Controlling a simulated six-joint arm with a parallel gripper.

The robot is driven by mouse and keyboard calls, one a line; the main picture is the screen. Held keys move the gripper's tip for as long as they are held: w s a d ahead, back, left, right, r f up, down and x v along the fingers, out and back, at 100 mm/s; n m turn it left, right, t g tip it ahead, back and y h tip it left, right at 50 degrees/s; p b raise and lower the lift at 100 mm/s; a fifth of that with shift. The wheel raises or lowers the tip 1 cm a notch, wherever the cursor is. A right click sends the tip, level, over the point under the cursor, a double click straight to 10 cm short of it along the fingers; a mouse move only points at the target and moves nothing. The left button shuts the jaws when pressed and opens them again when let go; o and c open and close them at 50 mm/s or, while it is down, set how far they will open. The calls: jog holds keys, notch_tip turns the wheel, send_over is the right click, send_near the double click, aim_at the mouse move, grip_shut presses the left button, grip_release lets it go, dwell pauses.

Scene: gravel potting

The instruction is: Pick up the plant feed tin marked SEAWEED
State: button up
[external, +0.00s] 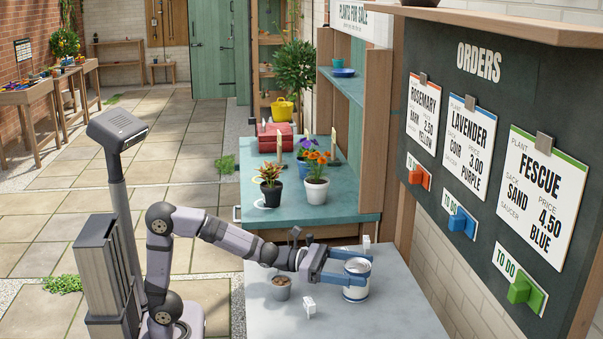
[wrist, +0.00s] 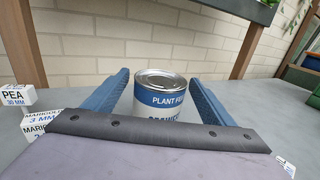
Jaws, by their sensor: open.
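The plant feed tin (external: 356,279) is white with a blue band and a silver lid, and stands upright on the grey bench. In the wrist view the tin (wrist: 161,97) shows "PLANT FE" on its band; the word below is mostly hidden by my gripper's body. My gripper (external: 356,287) is open, with its blue fingers on either side of the tin. In the wrist view my gripper (wrist: 159,85) has a finger to the left and to the right of the tin, with a small gap visible on the left; contact on the right I cannot tell.
A grey pot (external: 281,288) of brown material stands left on the bench. Small white marker blocks (external: 310,306) stand near; blocks reading PEA (wrist: 16,96) and MARIGOLD (wrist: 42,116) lie left in the wrist view. A wooden post (wrist: 247,48) rises behind. The bench's front right is clear.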

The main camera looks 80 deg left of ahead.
jog(key=c, duration=1.4)
jog(key=shift+r, duration=0.1)
jog(key=shift+c, duration=0.2)
notch_tip(320, 180, up, 10)
jog(key=p, duration=0.3)
